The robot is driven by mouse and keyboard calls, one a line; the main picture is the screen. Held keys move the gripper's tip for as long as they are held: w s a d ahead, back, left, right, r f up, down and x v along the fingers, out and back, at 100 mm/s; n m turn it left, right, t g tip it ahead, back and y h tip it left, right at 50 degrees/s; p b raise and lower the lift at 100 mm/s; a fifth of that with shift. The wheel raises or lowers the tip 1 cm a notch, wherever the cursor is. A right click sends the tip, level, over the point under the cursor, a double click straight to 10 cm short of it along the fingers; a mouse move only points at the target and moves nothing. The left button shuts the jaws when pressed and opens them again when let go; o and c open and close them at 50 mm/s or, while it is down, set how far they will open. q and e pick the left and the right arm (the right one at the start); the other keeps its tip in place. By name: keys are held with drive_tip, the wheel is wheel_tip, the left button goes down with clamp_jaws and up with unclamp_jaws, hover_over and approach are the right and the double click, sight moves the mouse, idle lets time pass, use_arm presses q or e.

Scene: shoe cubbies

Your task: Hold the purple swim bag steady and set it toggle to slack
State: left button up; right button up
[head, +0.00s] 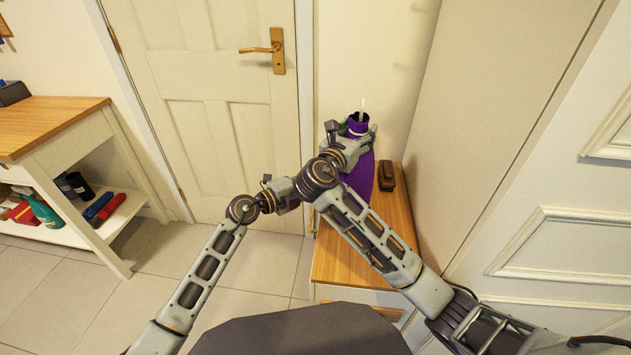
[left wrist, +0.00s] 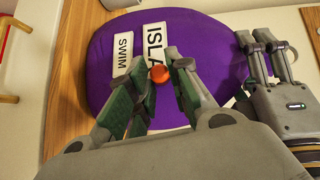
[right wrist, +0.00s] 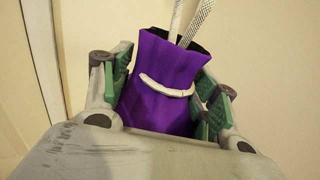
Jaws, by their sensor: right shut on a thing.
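The purple swim bag (head: 360,178) stands on the wooden top of a low cabinet. My right gripper (head: 357,136) is shut on its gathered neck; in the right wrist view the fingers press both sides of the purple cloth (right wrist: 160,72), with a white cord around it and cord ends rising from the mouth. In the left wrist view the bag's body (left wrist: 220,50) carries labels "ISLA" and "SWIM". A round orange piece, apparently the toggle (left wrist: 159,73), shows between the fingertips of my left gripper (left wrist: 157,85). Its fingers are apart; contact with the toggle is unclear.
The cabinet top (head: 340,255) has a dark brown object (head: 386,177), possibly a brush, right of the bag. A wall panel rises close on the right. A panelled door (head: 215,90) is behind. A shelf bench (head: 60,125) with bottles stands at left.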

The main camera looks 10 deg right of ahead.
use_arm(q)
drive_tip(key=o, duration=0.3)
use_arm(e)
drive_tip(key=shift+c, duration=0.2)
use_arm(q)
drive_tip(key=shift+o, duration=0.2)
drive_tip(key=shift+a, duration=0.15)
drive_tip(key=v, duration=1.1)
drive_tip(key=shift+s+a, duration=0.25)
drive_tip(key=shift+s, duration=0.05)
use_arm(e)
drive_tip(key=o, duration=1.5)
drive_tip(key=shift+c, duration=0.2)
drive_tip(key=v, duration=1.2)
